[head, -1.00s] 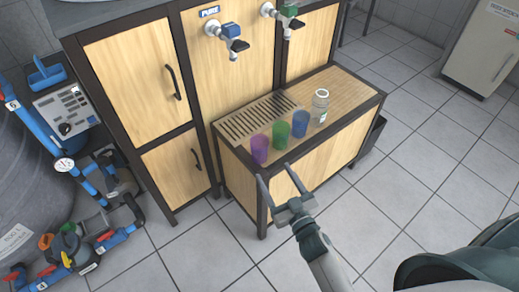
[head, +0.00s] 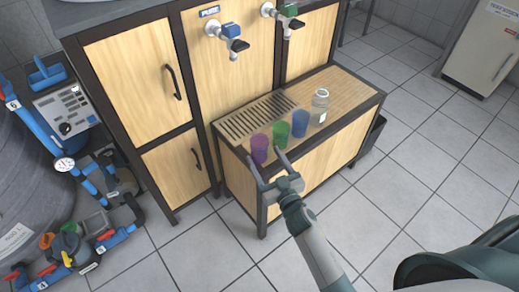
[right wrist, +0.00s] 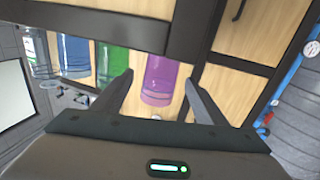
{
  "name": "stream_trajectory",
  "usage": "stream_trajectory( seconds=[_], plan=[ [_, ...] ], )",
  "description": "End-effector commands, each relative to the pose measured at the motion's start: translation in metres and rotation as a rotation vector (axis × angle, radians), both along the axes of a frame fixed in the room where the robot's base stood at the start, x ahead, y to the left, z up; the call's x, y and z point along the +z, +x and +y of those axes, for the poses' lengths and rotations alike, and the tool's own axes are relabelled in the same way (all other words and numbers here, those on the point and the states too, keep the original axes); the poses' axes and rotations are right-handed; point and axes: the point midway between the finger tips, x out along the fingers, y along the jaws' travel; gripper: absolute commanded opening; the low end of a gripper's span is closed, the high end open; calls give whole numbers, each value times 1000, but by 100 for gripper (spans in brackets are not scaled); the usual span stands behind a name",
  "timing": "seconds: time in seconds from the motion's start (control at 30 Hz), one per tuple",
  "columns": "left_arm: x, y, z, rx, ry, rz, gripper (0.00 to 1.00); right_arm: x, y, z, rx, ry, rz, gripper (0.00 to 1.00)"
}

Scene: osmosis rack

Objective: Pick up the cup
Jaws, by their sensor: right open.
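Three cups stand in a row on the wooden bench: a purple cup (head: 259,149), a green cup (head: 280,134) and a blue cup (head: 300,122). My right gripper (head: 264,157) is open at the bench's front edge, with its fingers on either side of the purple cup's near side. The green cup (right wrist: 112,66) is by the left finger, with the blue cup (right wrist: 75,57) further left. I cannot tell whether a finger touches a cup. My left gripper is not in view.
A slotted drain grate (head: 255,117) lies behind the cups. A blue tap (head: 231,36) and a green tap (head: 288,14) stick out above. The bench's right end is bare.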

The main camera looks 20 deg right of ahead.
Motion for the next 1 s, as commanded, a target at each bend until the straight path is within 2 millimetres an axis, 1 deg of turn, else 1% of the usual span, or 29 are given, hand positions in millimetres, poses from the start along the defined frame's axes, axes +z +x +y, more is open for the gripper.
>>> stream_trajectory(
  seconds=[0.2, 0.33, 0.47, 0.87, 0.97, 1.0],
  plan=[
    [-2, 0, 0, 0, 0, 0, 0, 0, 28, 4, -1, 0, -2, 66],
    [-4, -1, 1, 0, 1, 4, 0, 0, 40, 5, -1, 0, -1, 66],
    [-4, -1, 1, 0, 1, 6, 0, -1, 43, 5, 0, 0, 0, 66],
    [0, 2, 0, 1, 0, -4, 0, -1, 43, 5, 0, -1, -1, 66],
    [0, 2, 0, 1, 0, -4, 0, -1, 43, 5, 0, -1, -1, 45],
    [0, 2, 0, 1, 0, -4, 0, -1, 43, 5, 0, -1, -1, 35]
  ],
)
